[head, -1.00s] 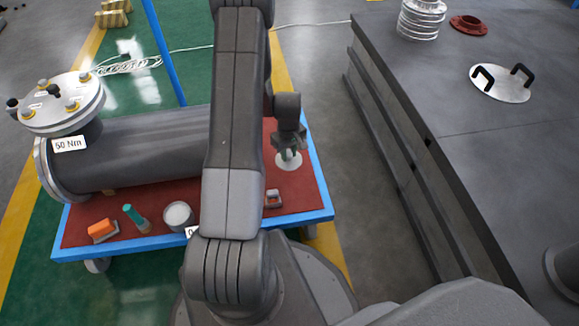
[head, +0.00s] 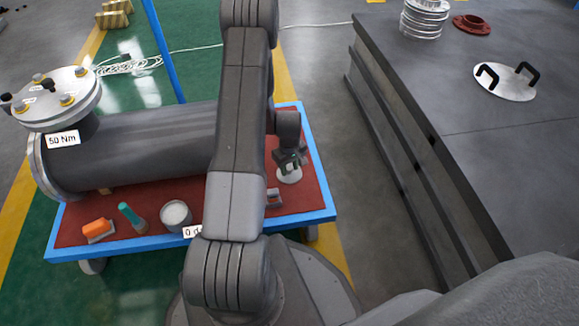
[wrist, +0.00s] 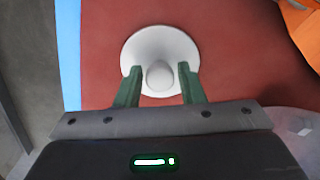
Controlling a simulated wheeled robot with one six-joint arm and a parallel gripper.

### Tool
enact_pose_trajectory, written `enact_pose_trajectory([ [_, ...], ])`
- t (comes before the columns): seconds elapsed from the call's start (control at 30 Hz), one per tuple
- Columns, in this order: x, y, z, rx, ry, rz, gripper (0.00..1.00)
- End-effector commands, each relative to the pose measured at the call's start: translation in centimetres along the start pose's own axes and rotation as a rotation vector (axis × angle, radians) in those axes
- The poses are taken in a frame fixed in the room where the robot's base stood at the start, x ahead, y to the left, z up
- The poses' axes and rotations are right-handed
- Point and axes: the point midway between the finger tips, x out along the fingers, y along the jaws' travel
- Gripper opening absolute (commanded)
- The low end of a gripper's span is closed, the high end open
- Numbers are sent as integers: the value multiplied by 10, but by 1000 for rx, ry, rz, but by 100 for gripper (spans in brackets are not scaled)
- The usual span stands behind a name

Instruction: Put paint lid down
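The paint lid (head: 290,177) is a white disc with a round knob. In the head view it is at the right part of the red cart top, right under my gripper (head: 289,164). In the wrist view the lid (wrist: 160,45) appears flat over the red surface, with its knob between the two green fingertips of my gripper (wrist: 159,82). A gap shows on each side of the knob, so the gripper looks open around it. The paint can (head: 176,215) stands near the cart's front edge, with pale contents showing at its top.
The cart (head: 190,238) has a blue rim. An orange-topped item (head: 98,230) and a teal-handled brush (head: 132,217) lie left of the can. A large grey flanged shell (head: 150,145) fills the cart's back left. A dark workbench (head: 450,110) stands at right.

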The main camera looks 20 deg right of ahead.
Motion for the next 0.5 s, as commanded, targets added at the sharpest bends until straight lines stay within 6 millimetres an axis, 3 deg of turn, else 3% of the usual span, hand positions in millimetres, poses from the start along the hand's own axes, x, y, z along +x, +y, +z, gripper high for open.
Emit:
enact_pose_trajectory([
  [0.37, -3, 0, 0, 0, 0, 0, 46],
  [0.5, -19, 0, 0, 0, 2, 1, 46],
])
